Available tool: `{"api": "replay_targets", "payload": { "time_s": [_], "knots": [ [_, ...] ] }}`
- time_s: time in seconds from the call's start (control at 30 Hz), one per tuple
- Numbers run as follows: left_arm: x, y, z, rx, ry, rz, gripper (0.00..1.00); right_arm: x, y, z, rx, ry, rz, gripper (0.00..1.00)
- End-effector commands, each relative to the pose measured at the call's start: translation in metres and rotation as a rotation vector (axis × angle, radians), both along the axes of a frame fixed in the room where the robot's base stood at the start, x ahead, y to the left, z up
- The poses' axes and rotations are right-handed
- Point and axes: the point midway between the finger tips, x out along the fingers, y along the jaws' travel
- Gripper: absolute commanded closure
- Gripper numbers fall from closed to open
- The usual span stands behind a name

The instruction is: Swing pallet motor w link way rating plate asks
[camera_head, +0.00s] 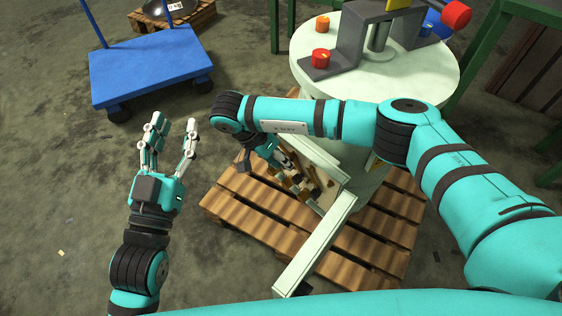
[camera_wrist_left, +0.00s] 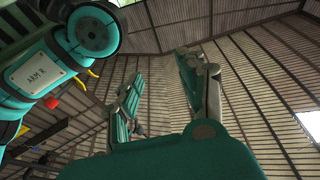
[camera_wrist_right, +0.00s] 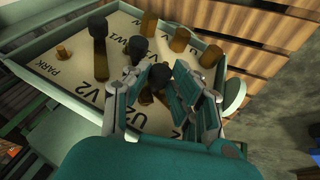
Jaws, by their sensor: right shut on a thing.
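The motor's open terminal box (camera_wrist_right: 75,85) shows in the right wrist view. Its pale board carries brass posts, some topped by black knobs (camera_wrist_right: 98,28), and labels including U2, V2, W1 and PARK. In the head view the box (camera_head: 340,205) sits low on the machine, partly hidden by my right arm. My right gripper (camera_wrist_right: 160,92) is over the board, its fingers closed around a black-headed part (camera_wrist_right: 159,76); the W link itself cannot be told apart. It also shows in the head view (camera_head: 285,163). My left gripper (camera_head: 174,135) is open and empty, left of the pallet.
The machine's round white top (camera_head: 440,85) carries a grey bracket and a red knob (camera_head: 320,57). It stands on a wooden pallet (camera_head: 240,222). A blue trolley (camera_head: 150,68) stands at the upper left. Floor around my left gripper is clear.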

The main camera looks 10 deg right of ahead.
Motion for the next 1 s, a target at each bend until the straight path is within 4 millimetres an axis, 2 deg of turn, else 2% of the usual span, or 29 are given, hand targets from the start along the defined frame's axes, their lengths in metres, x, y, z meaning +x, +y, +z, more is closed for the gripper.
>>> {"api": "replay_targets", "payload": {
  "time_s": [0.3,0.7,0.73,0.87,1.0],
  "knots": [
    [-0.008,-0.002,0.023,-0.038,-0.138,-0.008,0.60,0.001,0.000,0.005,-0.055,0.066,0.000,1.00],
    [-0.009,-0.002,0.025,-0.042,-0.150,-0.009,0.60,0.000,0.000,0.005,-0.059,0.073,-0.001,1.00],
    [-0.009,-0.002,0.025,-0.042,-0.150,-0.009,0.61,0.000,0.000,0.005,-0.059,0.073,-0.001,1.00],
    [-0.007,-0.002,0.021,-0.073,-0.128,-0.024,0.78,0.000,0.000,0.005,-0.059,0.073,-0.001,1.00],
    [0.006,-0.007,-0.005,-0.245,0.000,-0.099,0.97,0.000,0.000,0.005,-0.059,0.072,0.000,1.00]
  ]
}}
